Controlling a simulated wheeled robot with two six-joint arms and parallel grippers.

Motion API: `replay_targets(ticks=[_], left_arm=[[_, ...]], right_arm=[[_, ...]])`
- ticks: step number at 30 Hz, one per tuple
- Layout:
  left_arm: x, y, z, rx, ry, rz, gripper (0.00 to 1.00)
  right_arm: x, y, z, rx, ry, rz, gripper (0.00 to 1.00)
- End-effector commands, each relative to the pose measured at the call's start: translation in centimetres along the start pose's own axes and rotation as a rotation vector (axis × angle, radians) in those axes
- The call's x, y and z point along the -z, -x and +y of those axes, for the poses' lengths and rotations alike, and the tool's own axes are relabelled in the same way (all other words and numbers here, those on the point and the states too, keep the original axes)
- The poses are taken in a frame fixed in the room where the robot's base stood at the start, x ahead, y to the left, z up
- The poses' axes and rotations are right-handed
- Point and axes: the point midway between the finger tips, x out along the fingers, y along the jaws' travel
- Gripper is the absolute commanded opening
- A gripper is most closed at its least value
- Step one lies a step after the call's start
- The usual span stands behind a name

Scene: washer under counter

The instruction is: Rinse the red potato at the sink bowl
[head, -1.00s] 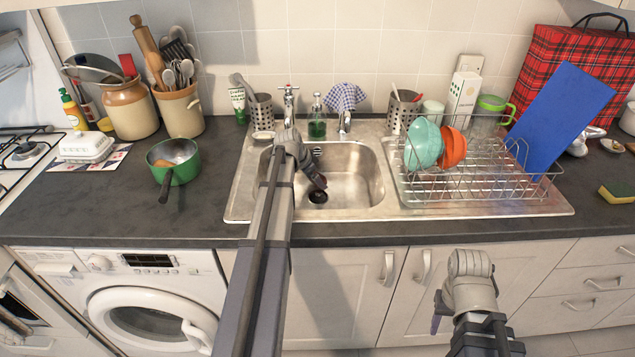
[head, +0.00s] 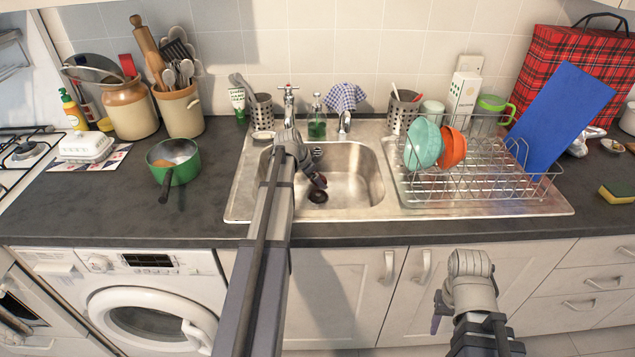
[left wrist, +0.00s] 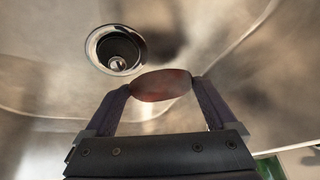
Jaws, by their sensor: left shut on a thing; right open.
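The red potato (left wrist: 161,85) is a dark red oval held between the two fingers of my left gripper (left wrist: 160,88) in the left wrist view. My left gripper (head: 318,183) is inside the sink bowl (head: 356,180) in the head view, above the bowl's floor near the drain (head: 318,196). The drain (left wrist: 117,52) shows just beyond the potato in the left wrist view. The potato is too small and covered to make out clearly in the head view. My right gripper (head: 439,313) is open and empty in front of the cupboard doors, below the counter.
Two taps (head: 288,97) stand behind the bowl, the right one draped with a checked cloth (head: 346,97). A dish rack (head: 480,180) with bowls stands on the right drainer. A green saucepan (head: 180,172) is left of the sink. The counter between them is clear.

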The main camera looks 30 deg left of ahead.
Motion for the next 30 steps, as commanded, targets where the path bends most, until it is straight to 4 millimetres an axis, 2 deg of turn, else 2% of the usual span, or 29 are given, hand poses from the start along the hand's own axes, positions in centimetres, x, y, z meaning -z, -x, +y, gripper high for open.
replay_targets(ticks=[14,30], left_arm=[[0.1,0.2,0.0,0.0,0.0,0.0,0.31],[1.9,3.7,-0.4,0.0,0.0,0.0,0.31]], right_arm=[[0.0,0.2,0.0,0.0,0.0,0.0,0.5],[-0.2,4.1,0.4,0.0,0.0,0.0,0.5]])
